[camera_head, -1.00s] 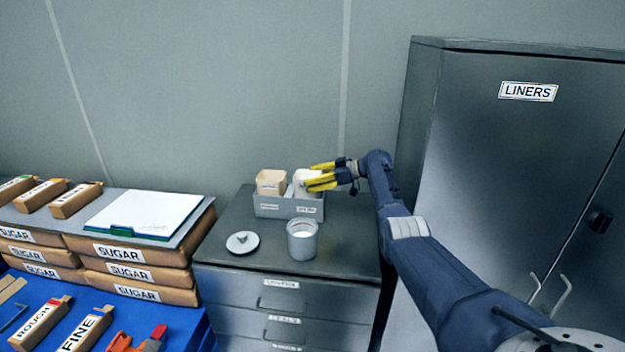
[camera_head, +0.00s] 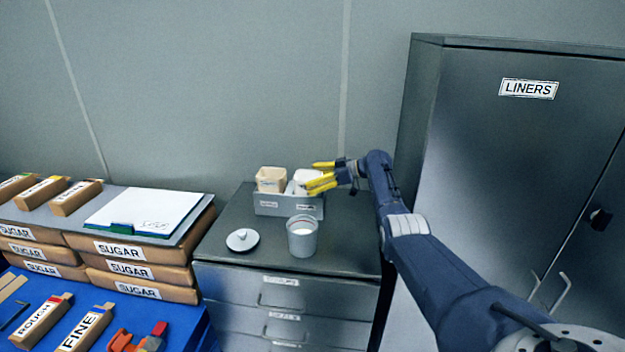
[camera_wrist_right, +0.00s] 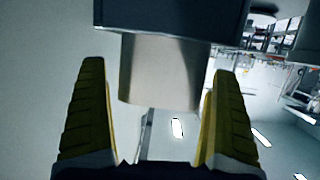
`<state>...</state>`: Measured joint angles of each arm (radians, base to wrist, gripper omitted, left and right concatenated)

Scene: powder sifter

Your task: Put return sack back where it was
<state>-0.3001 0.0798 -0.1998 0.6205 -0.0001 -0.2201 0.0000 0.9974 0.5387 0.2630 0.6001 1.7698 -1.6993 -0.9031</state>
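A small pale sack (camera_head: 302,177) stands in the right compartment of a grey two-compartment box (camera_head: 289,209) on the drawer cabinet. A cream sack (camera_head: 270,178) stands in the left compartment. The box labels are too small to read, so I cannot tell which sack is the return sack. My right gripper (camera_head: 313,174) is at the right sack, its yellow fingers apart. In the right wrist view, the pale sack (camera_wrist_right: 160,75) shows between the open fingertips of the right gripper (camera_wrist_right: 160,90), with a gap at the left finger. My left gripper is out of view.
An open canister (camera_head: 302,237) with white contents and a round lid (camera_head: 242,240) sit on the cabinet top (camera_head: 270,261) in front of the box. The tall LINERS cabinet (camera_head: 510,160) stands close on the right. Stacked SUGAR packs (camera_head: 130,268) are at left.

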